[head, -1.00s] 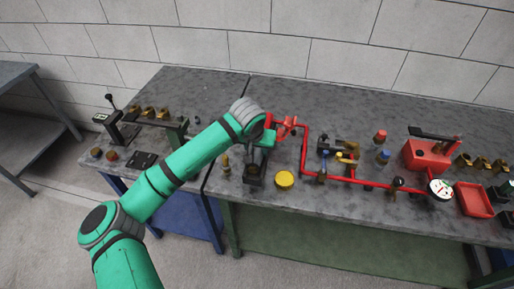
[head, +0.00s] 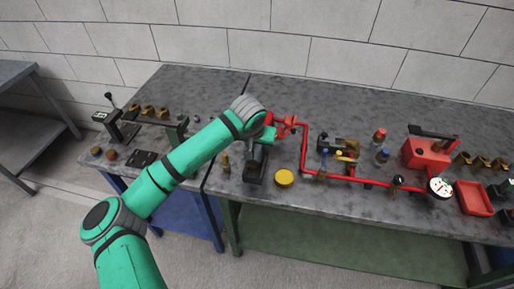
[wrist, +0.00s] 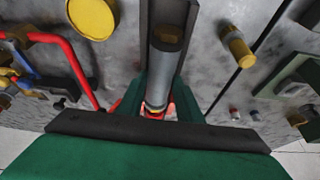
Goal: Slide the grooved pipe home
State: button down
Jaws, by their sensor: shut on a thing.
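In the wrist view a grey pipe (wrist: 165,60) with a dark far end and a pale band at its near end lies between the two green fingers of my gripper (wrist: 160,100). The gripper is shut on it. The pipe lies along a dark channel-shaped cradle (wrist: 190,15), which also shows in the head view (head: 255,172). Red metal (wrist: 153,114) shows just past the pipe's near end, mostly hidden by my gripper. In the head view my gripper (head: 263,136) is beside the red fitting (head: 285,127) of the pipework. Whether pipe and fitting touch is hidden.
Red pipework (head: 304,150) with valves runs right to a white gauge (head: 440,187). A yellow disc (head: 284,178) lies right of the cradle, and a brass piece (head: 226,163) stands left. A red box (head: 427,153) and red tray (head: 474,198) are at the right.

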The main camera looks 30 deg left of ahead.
jog(key=shift+w+a, duration=0.25)
jog(key=shift+w, duration=1.05)
jog(key=c, duration=1.2)
grip_release()
